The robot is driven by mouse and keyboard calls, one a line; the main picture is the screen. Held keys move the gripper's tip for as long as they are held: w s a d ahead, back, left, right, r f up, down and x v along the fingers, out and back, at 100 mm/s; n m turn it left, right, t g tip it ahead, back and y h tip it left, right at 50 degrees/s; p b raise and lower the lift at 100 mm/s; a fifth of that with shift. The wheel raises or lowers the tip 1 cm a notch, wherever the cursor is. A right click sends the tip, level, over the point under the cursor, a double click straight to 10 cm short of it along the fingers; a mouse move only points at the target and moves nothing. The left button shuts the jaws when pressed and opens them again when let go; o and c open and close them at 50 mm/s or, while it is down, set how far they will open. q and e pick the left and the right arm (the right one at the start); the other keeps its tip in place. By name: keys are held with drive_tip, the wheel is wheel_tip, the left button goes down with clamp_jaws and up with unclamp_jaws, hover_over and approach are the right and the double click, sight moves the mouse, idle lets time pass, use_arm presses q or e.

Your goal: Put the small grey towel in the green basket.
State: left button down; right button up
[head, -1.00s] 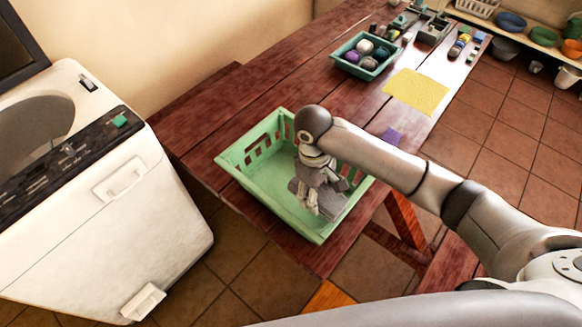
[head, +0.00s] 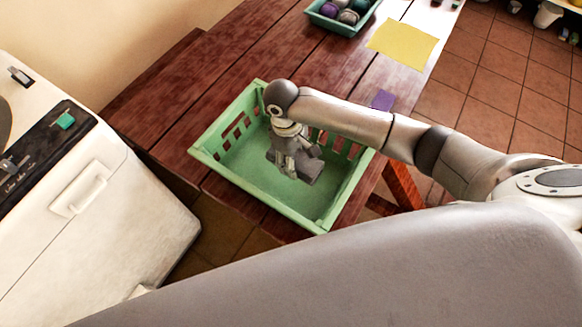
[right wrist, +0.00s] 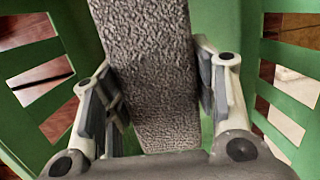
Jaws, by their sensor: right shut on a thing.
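The green basket (head: 213,165) stands on the red-brown wooden table in the head view. My right gripper (head: 291,163) reaches down inside it and is shut on the small grey towel (head: 311,171). In the right wrist view the towel (right wrist: 150,60) is a textured grey strip between the two fingers of my right gripper (right wrist: 158,100). Green slotted basket walls (right wrist: 68,70) show on both sides of it. I cannot tell whether the towel touches the basket floor. My left gripper is not in view.
A yellow cloth (head: 403,45) and a small purple piece (head: 383,100) lie on the table (head: 160,97) beyond the basket. A teal tray (head: 345,27) with balls stands farther back. A white washing machine (head: 100,215) is at the left.

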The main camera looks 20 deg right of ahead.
drive_tip(key=shift+s+f, duration=0.15)
drive_tip(key=shift+f, duration=2.8)
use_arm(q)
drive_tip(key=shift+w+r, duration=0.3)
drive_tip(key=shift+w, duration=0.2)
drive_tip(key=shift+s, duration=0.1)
use_arm(e)
drive_tip(key=shift+f, duration=0.1)
drive_tip(key=o, duration=1.1)
drive_tip(key=r, duration=0.4)
drive_tip(key=w+r, duration=0.1)
drive_tip(key=r, duration=0.3)
drive_tip(key=a+r, duration=0.1)
drive_tip(key=r, duration=0.3)
drive_tip(key=shift+w, duration=0.25)
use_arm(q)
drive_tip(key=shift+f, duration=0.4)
use_arm(e)
drive_tip(key=shift+r, duration=0.1)
